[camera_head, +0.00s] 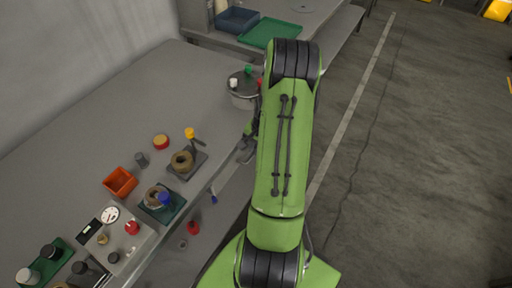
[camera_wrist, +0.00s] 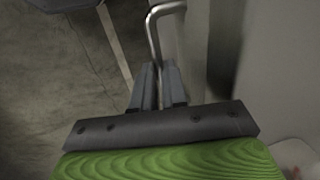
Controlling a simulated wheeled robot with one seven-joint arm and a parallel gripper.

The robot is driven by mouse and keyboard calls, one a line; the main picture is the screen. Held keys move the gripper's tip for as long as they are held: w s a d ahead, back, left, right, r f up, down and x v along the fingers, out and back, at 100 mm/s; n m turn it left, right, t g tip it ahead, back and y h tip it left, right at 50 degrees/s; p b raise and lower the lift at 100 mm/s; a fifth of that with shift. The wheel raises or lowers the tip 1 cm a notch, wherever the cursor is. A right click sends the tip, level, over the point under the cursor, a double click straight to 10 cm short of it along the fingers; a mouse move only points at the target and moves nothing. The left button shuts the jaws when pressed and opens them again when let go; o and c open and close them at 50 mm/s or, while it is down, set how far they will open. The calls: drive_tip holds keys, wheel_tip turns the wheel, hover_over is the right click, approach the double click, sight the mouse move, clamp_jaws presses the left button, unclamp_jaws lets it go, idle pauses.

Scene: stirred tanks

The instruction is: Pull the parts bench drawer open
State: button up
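The parts bench (camera_head: 100,115) is a long grey bench on the left of the head view. A bent metal bar handle (camera_wrist: 153,28) shows in the wrist view, beside a pale grey upright panel (camera_wrist: 265,65). My gripper (camera_wrist: 159,68) has its two dark fingers close together on either side of the lower part of the bar, which runs down between them. The fingers appear shut on it. In the head view my gripper (camera_head: 246,148) is at the bench's front edge, partly hidden by my green arm. The drawer's front and how far it stands out are not clear.
Below the bench edge lie a blue-handled tool (camera_head: 213,196) and a red part (camera_head: 193,228). On the bench are an orange bin (camera_head: 120,182), fixtures and a round vessel (camera_head: 243,98). A second bench with a green tray (camera_head: 270,32) stands behind. The floor at right is clear.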

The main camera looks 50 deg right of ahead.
clamp_jaws()
drive_tip(key=s+d+b, duration=0.1)
drive_tip(key=s+d, duration=0.1)
drive_tip(key=s, duration=1.9)
drive_tip(key=shift+b, duration=0.4)
drive_tip(key=o, duration=0.6)
unclamp_jaws()
drive_tip(key=shift+r, duration=0.1)
wheel_tip(320, 180, up, 15)
drive_tip(key=s+p, duration=0.3)
drive_tip(key=p, duration=0.1)
drive_tip(key=shift+r, duration=0.15)
